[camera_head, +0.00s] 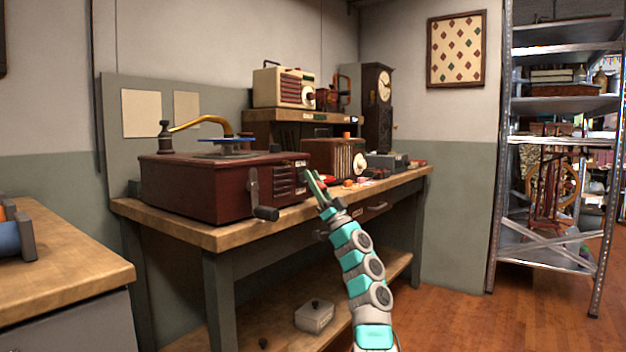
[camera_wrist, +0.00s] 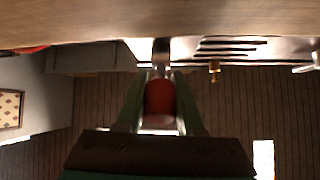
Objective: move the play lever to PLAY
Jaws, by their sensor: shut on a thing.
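A dark red record player box (camera_head: 200,190) with a blue disc (camera_head: 228,140) and a brass arm on top stands on the workbench. Its front end carries a slotted panel and a crank (camera_head: 264,212). My gripper (camera_head: 312,180) reaches up to the right of that slotted end in the head view. In the wrist view, my gripper (camera_wrist: 160,76) is closed around a red knob (camera_wrist: 160,98) on a short metal stem, which I take for the play lever. The stem runs toward a bright panel with dark slots (camera_wrist: 230,45). The lever's position marking is not legible.
A brown radio (camera_head: 333,159) and small red and orange items sit behind my gripper on the wooden workbench (camera_head: 225,236). A cream radio (camera_head: 284,88) and a clock (camera_head: 378,95) stand farther back. A small brass piece (camera_wrist: 214,70) sits near the slots.

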